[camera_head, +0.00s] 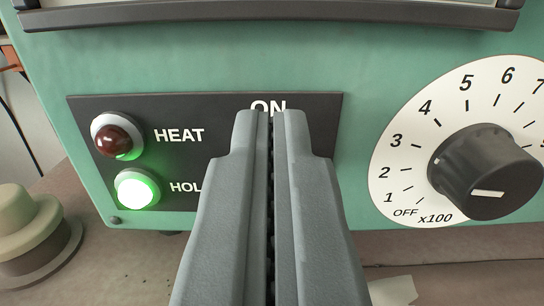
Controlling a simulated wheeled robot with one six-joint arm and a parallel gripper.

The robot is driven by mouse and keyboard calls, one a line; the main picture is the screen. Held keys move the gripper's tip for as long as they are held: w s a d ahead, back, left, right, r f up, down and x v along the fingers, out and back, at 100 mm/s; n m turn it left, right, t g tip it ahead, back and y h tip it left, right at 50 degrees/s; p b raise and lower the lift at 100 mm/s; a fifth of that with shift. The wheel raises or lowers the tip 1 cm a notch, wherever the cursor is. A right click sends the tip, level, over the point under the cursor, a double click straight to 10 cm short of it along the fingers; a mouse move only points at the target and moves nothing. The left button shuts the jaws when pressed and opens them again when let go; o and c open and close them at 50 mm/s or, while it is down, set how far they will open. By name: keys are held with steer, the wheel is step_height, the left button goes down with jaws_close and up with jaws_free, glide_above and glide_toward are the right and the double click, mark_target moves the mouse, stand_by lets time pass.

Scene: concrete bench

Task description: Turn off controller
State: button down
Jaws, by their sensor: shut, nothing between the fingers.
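The controller is a green box (220,62) with a black panel (190,105) on its front. On the panel, a dark red HEAT lamp (118,137) is unlit, and the HOLD lamp (137,190) below it glows bright white-green. The letters "ON" (268,106) show at the panel's top, just above my fingertips. My gripper (271,118) is shut and empty, pointing at the panel right below "ON". It hides whatever lies under that label and the end of the word "HOLD".
A black knob (488,172) on a white numbered dial (415,125) sits to the right, with "OFF" and "x100" at its lower left. A dark ledge (300,12) runs along the top. A beige round object (32,228) stands at lower left on the bench (110,262).

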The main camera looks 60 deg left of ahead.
steer(key=shift+d+f+y, duration=0.1)
steer(key=shift+f+y, duration=0.2)
steer(key=shift+y, duration=0.3)
steer(key=shift+s+t, duration=0.1)
steer(key=shift+t, duration=0.3)
steer(key=shift+d+f, duration=0.1)
steer(key=shift+f, duration=0.4)
